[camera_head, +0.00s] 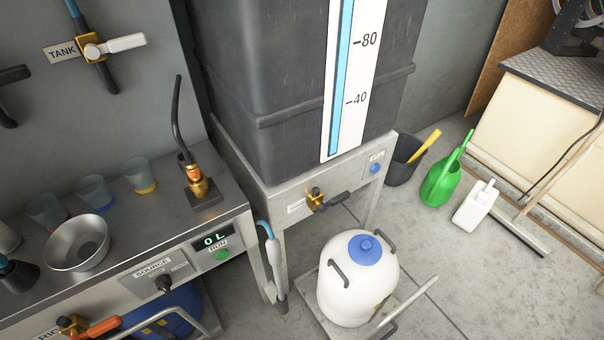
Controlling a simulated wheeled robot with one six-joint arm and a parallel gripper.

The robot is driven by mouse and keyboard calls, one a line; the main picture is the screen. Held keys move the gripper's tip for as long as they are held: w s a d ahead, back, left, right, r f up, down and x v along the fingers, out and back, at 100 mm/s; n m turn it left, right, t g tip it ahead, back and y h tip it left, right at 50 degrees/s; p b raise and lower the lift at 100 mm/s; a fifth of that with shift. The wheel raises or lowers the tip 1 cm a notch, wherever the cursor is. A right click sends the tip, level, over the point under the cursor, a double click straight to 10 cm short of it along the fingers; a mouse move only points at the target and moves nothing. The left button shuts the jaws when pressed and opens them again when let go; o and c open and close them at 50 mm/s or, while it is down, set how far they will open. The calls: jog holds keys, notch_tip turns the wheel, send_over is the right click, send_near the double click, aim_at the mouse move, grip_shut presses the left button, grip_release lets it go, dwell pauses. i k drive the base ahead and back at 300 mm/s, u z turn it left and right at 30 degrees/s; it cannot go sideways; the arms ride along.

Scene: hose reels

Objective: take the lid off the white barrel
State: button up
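The white barrel (351,290) stands upright on a low flat cart at the bottom centre, in front of the big grey tank. Its round blue lid (365,249) sits on top of the barrel. Two dark curved handles stand on the barrel's shoulders, one on each side of the lid. My gripper is not in view, so nothing shows near the lid.
The grey tank (293,75) stands on a metal frame behind the barrel. A hose end with a blue grip (265,229) hangs left of it. A metal counter (130,225) fills the left. A green watering can (441,181) and white jug (475,206) stand right; floor between is clear.

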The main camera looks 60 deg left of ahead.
aim_at(364, 249)
jog(key=z, duration=1.25)
jog(key=k, duration=0.95)
jog(key=u, duration=1.95)
jog(key=i, duration=0.8)
